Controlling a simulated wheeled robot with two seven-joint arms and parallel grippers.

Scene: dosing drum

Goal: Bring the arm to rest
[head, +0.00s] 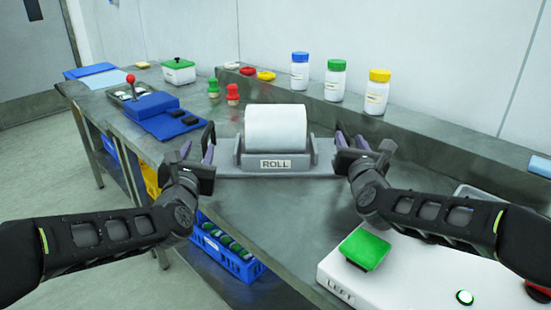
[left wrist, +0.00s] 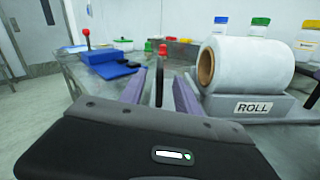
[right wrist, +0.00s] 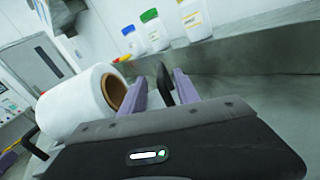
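The fingers also show spread in the left wrist view (left wrist: 160,92). The white roll (head: 276,128) sits in a grey holder labelled ROLL (head: 277,164).
A white panel marked LEFT (head: 390,290) with a green pad (head: 364,250) is at front right. A blue device with a red-knobbed lever (head: 150,106) is at left. Capped bottles (head: 334,80) stand on the back ledge. A blue crate (head: 228,252) is below the bench.

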